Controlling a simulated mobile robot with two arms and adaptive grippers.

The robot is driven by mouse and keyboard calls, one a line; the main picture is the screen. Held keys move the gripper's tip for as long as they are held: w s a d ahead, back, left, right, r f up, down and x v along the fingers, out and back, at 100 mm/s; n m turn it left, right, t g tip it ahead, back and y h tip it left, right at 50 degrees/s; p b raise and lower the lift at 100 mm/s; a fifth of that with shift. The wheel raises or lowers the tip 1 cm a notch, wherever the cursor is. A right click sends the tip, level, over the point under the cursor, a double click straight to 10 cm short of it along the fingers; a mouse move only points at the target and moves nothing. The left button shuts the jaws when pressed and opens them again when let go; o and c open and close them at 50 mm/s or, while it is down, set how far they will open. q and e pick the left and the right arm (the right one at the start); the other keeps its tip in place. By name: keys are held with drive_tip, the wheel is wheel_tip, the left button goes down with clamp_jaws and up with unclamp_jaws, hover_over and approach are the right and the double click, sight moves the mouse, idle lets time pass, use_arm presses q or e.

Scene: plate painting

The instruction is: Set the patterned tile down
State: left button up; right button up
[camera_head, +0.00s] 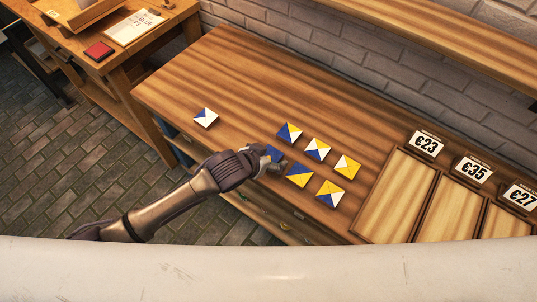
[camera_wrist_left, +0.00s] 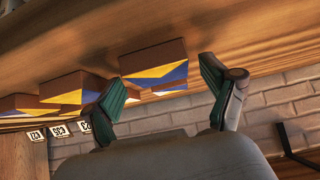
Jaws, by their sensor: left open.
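A patterned tile (camera_head: 274,154), mostly hidden by my left gripper (camera_head: 279,164), shows a blue part and lies on the wooden bench. The gripper is open, low over the bench at the left end of the front row. In the left wrist view its two green-padded fingers (camera_wrist_left: 160,74) are spread, with a brown-sided yellow and blue tile (camera_wrist_left: 152,62) seen between them; I cannot tell whether they touch it. To the right in that row are a blue-yellow tile (camera_head: 299,176) and a yellow, blue and white tile (camera_head: 329,193). My right gripper is not in view.
Behind lie three more tiles (camera_head: 290,133), (camera_head: 318,149), (camera_head: 347,166); a white-blue tile (camera_head: 206,117) lies apart at left. Wooden trays (camera_head: 397,196) with price cards (camera_head: 425,144) stand at right. A brick wall (camera_head: 330,52) backs the bench (camera_head: 230,80), whose upper left is clear.

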use_arm(q)
drive_tip(key=shift+r, duration=0.1)
drive_tip(key=v, duration=1.2)
drive_tip(key=shift+s, duration=0.15)
